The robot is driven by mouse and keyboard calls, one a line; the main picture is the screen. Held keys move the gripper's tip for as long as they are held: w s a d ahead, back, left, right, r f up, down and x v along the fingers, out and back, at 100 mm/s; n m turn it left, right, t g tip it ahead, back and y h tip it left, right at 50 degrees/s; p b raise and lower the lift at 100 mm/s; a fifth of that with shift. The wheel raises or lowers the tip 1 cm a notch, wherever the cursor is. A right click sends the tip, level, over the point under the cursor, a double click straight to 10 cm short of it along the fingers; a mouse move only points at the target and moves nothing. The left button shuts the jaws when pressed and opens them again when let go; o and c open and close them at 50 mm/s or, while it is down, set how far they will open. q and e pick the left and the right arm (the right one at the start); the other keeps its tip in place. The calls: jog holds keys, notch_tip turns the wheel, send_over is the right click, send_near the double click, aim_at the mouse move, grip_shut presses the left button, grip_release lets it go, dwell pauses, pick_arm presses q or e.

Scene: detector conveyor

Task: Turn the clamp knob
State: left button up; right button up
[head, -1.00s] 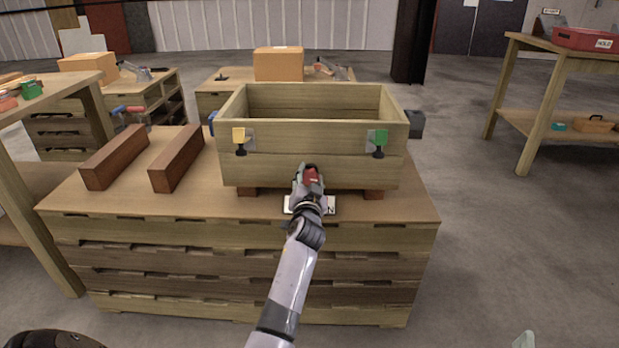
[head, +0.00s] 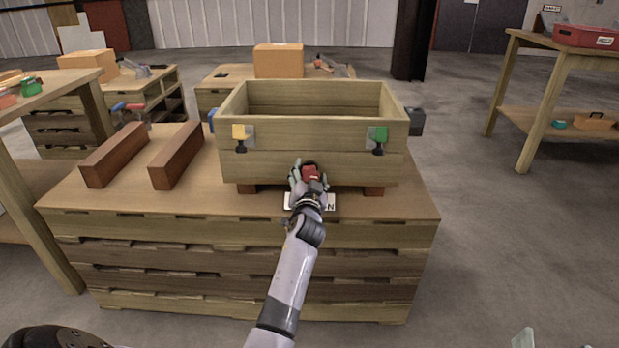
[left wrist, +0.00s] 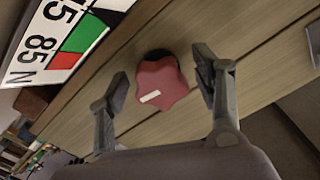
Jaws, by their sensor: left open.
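The clamp knob is red and lobed with a white mark; it shows in the left wrist view (left wrist: 160,86) and at the front of the wooden crate in the head view (head: 310,174). My left gripper (left wrist: 162,88) is open, with one finger on each side of the knob and gaps visible between fingers and knob. In the head view my left gripper (head: 309,177) partly covers the knob. A white dial plate (left wrist: 62,45) with numbers, a green part and a red part shows beside the knob in the wrist view.
The wooden crate (head: 300,130) stands on blocks on a pallet-like bench (head: 120,215). Open floor is at the right.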

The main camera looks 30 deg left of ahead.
pick_arm(q)
jog(key=v, duration=1.2)
jog(key=shift+a, duration=0.1)
dwell(0.6)
